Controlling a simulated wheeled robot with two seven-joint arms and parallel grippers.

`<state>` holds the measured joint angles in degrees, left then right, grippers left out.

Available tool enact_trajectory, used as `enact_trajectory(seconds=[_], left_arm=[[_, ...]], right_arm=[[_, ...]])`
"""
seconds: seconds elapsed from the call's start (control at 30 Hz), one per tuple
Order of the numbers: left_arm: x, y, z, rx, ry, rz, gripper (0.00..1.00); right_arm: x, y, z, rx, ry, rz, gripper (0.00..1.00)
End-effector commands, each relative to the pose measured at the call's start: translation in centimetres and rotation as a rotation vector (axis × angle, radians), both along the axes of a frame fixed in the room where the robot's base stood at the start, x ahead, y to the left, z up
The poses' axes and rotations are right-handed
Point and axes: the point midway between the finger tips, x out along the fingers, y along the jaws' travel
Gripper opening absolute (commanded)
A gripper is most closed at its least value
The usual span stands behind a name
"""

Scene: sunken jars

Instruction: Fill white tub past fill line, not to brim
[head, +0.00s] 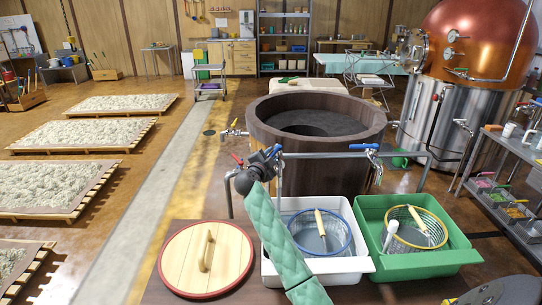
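The white tub (274,273) stands on the dark bench at the lower middle. A blue-rimmed strainer (343,248) with a light handle sits inside it. I cannot make out a fill line or the water level. My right arm, in a teal quilted sleeve, crosses in front of the tub's left part. My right gripper (264,163) is dark and sits at the left end of the grey pipe (325,155), close to a blue tap lever (272,151). Whether it touches the lever or is open is unclear. My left gripper is out of view.
A green tub (450,262) with a yellow-rimmed basket (426,225) stands right of the white tub. A round wooden lid (185,259) lies to the left. Another blue tap lever (363,147) is on the pipe's right part. A big wooden vat (340,158) stands behind.

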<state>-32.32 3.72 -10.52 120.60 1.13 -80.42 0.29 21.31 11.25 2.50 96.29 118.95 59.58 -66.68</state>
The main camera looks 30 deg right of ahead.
Motion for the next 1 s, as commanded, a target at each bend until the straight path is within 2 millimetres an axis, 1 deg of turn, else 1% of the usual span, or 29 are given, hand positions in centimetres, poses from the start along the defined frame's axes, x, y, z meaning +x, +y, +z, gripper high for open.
enact_trajectory(seconds=[0.23, 0.27, 0.3, 0.4, 0.77, 1.0], left_arm=[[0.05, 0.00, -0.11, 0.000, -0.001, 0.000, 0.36], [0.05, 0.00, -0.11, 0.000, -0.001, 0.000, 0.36], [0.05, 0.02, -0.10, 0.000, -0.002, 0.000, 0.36], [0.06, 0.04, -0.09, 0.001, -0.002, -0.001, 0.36], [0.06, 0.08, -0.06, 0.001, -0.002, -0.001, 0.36], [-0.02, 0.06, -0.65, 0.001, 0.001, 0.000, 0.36]], right_arm=[[0.07, -0.10, -0.04, 0.000, 0.000, 0.000, 0.28], [0.07, -0.10, -0.04, 0.000, 0.000, 0.000, 0.26], [0.07, -0.10, -0.04, 0.000, 0.000, 0.000, 0.18], [0.06, -0.09, -0.04, 0.000, 0.000, 0.000, 0.00], [0.24, 0.02, -0.06, 0.003, 0.001, -0.023, 0.00], [1.04, 0.57, -0.10, 0.005, 0.001, -0.133, 0.00]])
